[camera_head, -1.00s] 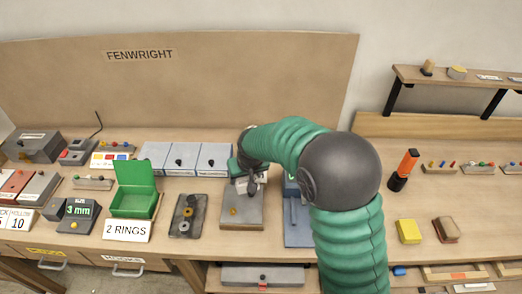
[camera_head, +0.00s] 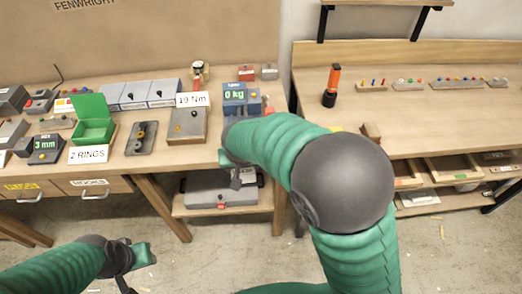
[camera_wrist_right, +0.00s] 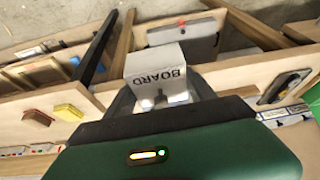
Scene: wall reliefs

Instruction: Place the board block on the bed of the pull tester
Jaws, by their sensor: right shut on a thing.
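The board block (camera_wrist_right: 152,62) is a pale grey block with "BOARD" reading upside down in the right wrist view. My right gripper (camera_wrist_right: 160,92) is shut on it, with a dark finger on either side. In the head view my right gripper (camera_head: 237,172) is at the front edge of the left bench, partly hidden by my green arm; the block cannot be made out there. The pull tester (camera_head: 236,98) is a blue unit with a "0 kg" display, behind my right gripper; my arm hides its lower front. My left gripper (camera_head: 143,255) is low at left, off the bench; its jaws are unclear.
A grey plate with a "19 Nm" sign (camera_head: 192,99) stands left of the tester. A green open box (camera_head: 95,130) is further left. A shelf (camera_head: 215,190) with a grey case is under the bench. An orange-handled tool (camera_head: 332,85) stands on the right bench.

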